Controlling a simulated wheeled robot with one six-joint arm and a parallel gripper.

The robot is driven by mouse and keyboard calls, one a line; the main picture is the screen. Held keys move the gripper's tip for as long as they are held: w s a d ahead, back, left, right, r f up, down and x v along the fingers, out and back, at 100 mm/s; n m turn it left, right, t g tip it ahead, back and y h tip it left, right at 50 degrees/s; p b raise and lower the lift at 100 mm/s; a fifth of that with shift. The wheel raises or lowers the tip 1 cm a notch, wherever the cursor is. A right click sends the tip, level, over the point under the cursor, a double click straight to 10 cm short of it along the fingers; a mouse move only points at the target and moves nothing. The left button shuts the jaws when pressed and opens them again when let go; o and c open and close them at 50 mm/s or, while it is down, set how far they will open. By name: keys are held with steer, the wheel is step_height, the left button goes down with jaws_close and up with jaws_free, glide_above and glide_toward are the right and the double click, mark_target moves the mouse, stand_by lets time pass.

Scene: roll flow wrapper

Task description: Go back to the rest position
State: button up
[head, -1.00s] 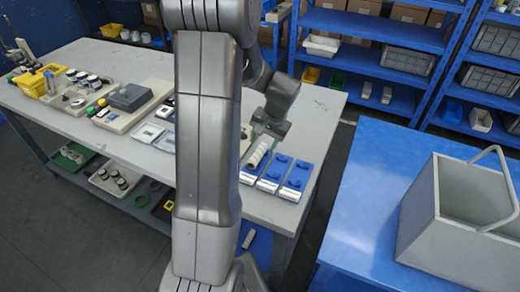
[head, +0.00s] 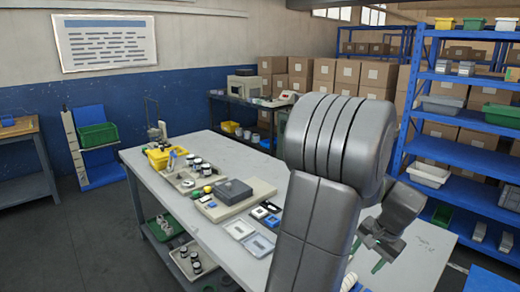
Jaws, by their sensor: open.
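My gripper (head: 367,257) hangs over the right part of the grey work table (head: 420,264), at the end of my grey arm. Its jaws are open, with green-tipped fingers set apart and nothing seen between them. It looks clear of the table top, though the exact height is hard to tell. My arm's thick elbow and upper link stand in front and hide part of the table to the left of the gripper.
The table's left side holds a yellow bin (head: 160,158), a dark grey box (head: 232,191) on a beige tray, and white frames (head: 240,229). Blue shelving (head: 453,150) stands at the right. Cardboard boxes line the back. Dark floor (head: 90,245) lies open at left.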

steer(key=x, duration=1.2)
steer(key=shift+f+p, duration=0.2)
steer(key=shift+p, duration=0.1)
steer(key=shift+w+a+f+p, duration=0.1)
steer(key=shift+w+f+p, duration=0.1)
steer(key=shift+p, duration=0.1)
steer(key=shift+r+p, duration=0.7)
steer(key=shift+r, duration=0.3)
steer(key=shift+f, duration=0.1)
